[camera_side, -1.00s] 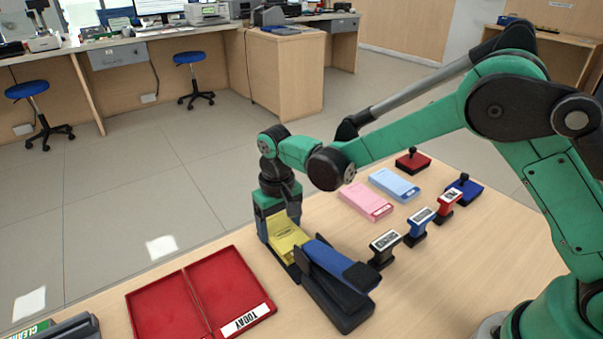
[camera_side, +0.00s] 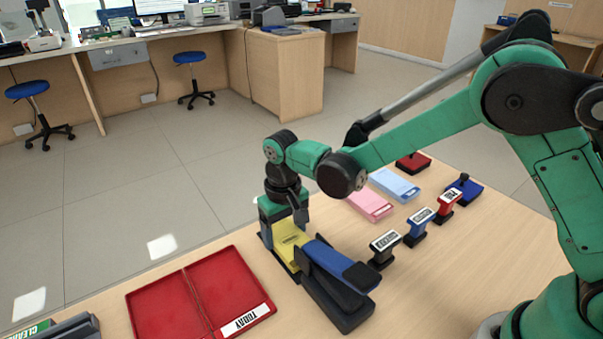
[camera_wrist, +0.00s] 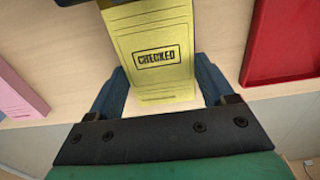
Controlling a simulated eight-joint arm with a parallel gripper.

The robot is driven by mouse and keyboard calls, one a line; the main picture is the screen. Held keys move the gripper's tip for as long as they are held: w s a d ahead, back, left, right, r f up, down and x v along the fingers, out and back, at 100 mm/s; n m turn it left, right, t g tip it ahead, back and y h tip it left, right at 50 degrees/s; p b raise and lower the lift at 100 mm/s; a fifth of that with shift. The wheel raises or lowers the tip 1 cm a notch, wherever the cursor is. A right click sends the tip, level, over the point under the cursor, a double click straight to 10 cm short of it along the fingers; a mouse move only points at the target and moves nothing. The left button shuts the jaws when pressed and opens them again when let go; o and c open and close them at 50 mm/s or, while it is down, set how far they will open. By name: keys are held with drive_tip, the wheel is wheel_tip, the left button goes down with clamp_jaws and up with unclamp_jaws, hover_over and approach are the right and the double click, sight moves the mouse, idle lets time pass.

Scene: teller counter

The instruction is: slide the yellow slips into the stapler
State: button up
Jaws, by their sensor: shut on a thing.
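The yellow slips (camera_side: 289,236) are a stack, stamped CHECKED in the wrist view (camera_wrist: 160,82). My gripper (camera_side: 284,222) is shut on their near end, with one dark blue finger along each side in the wrist view (camera_wrist: 162,72). The stapler (camera_side: 336,287) has a blue top arm and a black base and stands on the counter. The far end of the slips reaches the stapler's mouth in the side view. How deep they sit is hidden by the top arm. In the wrist view, a dark edge shows at the top, by the slips' far end.
An open red tray (camera_side: 265,310) labelled TODAY lies left of the stapler, also in the wrist view (camera_wrist: 285,45). Several stamps, including a black one (camera_side: 383,249), stand to the right. Pink (camera_side: 369,206) and blue (camera_side: 394,184) pads lie behind.

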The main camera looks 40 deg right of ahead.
drive_tip(key=shift+s, duration=0.8)
drive_tip(key=o, duration=1.2)
drive_tip(key=shift+r, duration=3.5)
